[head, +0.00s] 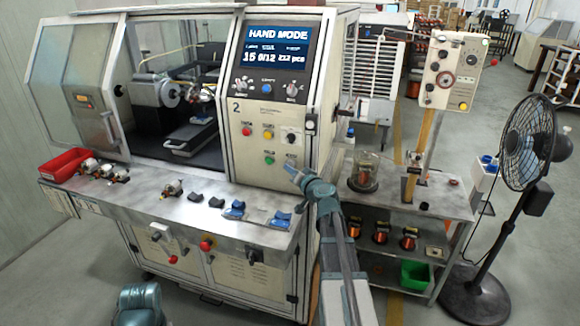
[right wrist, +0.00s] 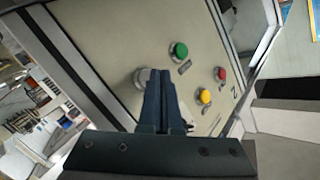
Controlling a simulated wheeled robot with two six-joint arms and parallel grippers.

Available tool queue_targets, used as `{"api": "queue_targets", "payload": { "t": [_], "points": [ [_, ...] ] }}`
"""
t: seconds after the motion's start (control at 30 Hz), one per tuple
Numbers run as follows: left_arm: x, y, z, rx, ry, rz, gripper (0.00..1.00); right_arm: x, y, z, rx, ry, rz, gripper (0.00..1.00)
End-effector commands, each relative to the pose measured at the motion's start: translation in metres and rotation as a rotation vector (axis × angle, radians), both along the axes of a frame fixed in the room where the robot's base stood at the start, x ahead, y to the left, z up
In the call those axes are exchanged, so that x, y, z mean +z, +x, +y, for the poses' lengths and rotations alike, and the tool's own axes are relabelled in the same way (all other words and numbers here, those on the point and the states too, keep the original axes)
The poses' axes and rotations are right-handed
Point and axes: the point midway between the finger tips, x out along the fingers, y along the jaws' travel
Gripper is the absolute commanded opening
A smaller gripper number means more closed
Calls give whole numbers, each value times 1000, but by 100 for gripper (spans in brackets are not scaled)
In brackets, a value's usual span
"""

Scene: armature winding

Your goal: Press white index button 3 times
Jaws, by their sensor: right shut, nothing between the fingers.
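The white index button (right wrist: 141,77) is a pale round button on the machine's front panel, partly hidden by my right gripper in the right wrist view. In the head view the gripper covers its spot below the black knob. My right gripper (head: 289,168) is shut and empty, its tips close to the panel at that button. In the right wrist view the fingertips (right wrist: 160,74) overlap the button's edge; I cannot tell whether they touch it. The screen (head: 276,48) reads HAND MODE, with what looks like 0/12 in the middle.
Near the index button are a green button (head: 269,160), a yellow button (head: 268,133), a red button (head: 247,130) and a black knob (head: 291,138). The metal shelf (head: 290,229) below holds blue rests and a red bin (head: 64,165). A fan (head: 528,145) stands right.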

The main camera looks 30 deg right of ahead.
Motion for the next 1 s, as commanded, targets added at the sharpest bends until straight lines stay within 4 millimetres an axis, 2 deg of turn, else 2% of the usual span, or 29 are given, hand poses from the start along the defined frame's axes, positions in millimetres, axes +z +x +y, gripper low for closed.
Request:
{"api": "queue_targets", "payload": {
  "t": [0.2, 1.0],
  "points": [
    [0, 0, 0, 0, 0, 0, 50, 0, -5, 6, 0, 0, 0, 0],
    [0, 0, 0, 0, 0, 0, 50, 0, 0, 0, 1, 0, 0, 0]
  ]
}}
